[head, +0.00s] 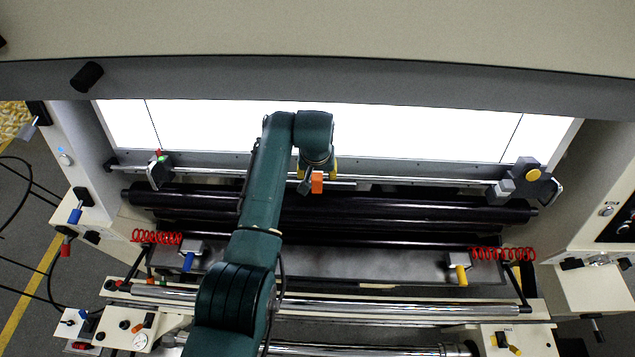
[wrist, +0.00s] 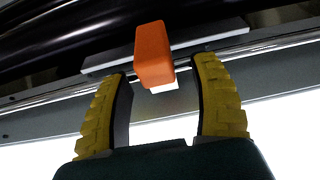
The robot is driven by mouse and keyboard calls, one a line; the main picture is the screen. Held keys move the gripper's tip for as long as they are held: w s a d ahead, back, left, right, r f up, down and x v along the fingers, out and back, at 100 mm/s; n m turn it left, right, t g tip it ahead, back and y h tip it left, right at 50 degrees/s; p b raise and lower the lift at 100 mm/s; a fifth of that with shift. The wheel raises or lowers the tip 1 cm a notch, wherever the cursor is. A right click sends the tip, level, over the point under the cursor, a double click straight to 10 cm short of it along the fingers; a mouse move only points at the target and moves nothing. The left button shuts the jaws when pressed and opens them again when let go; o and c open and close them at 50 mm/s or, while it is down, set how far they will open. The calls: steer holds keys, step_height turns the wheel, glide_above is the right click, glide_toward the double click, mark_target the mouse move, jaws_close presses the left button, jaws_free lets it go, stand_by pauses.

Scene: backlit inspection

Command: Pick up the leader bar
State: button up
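The leader bar shows as a flat grey bar (wrist: 110,62) with an orange block-shaped handle (wrist: 153,55) in the wrist view. In the head view the orange handle (head: 317,182) and part of the grey bar (head: 343,185) show just below the bright panel; my arm hides the rest. My gripper (wrist: 160,70) is open, with its two yellow fingers on either side of the handle's lower end in the picture. Gaps show between each finger and the handle. I cannot tell how deep the handle sits between the fingertips.
Black rollers (head: 400,208) lie in front of the bar. A thin metal rail (head: 430,181) runs along the bright panel (head: 420,130). Clamp-like fittings stand at the rail's left (head: 158,170) and right (head: 520,182). Red coiled hoses (head: 503,254) hang lower down.

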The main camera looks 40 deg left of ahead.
jaws_close()
steer(key=shift+r, duration=0.15)
steer(key=shift+s+r+b, duration=0.1)
steer(key=shift+r+b, duration=0.3)
steer(key=shift+r, duration=0.15)
steer(key=s+d+b, duration=0.2)
steer(key=s+d, duration=1)
steer(key=s, duration=0.1)
steer(key=shift+s+r, duration=0.15)
steer(key=shift+r, duration=0.15)
steer(key=shift+r, duration=0.1)
steer(key=shift+p, duration=0.3)
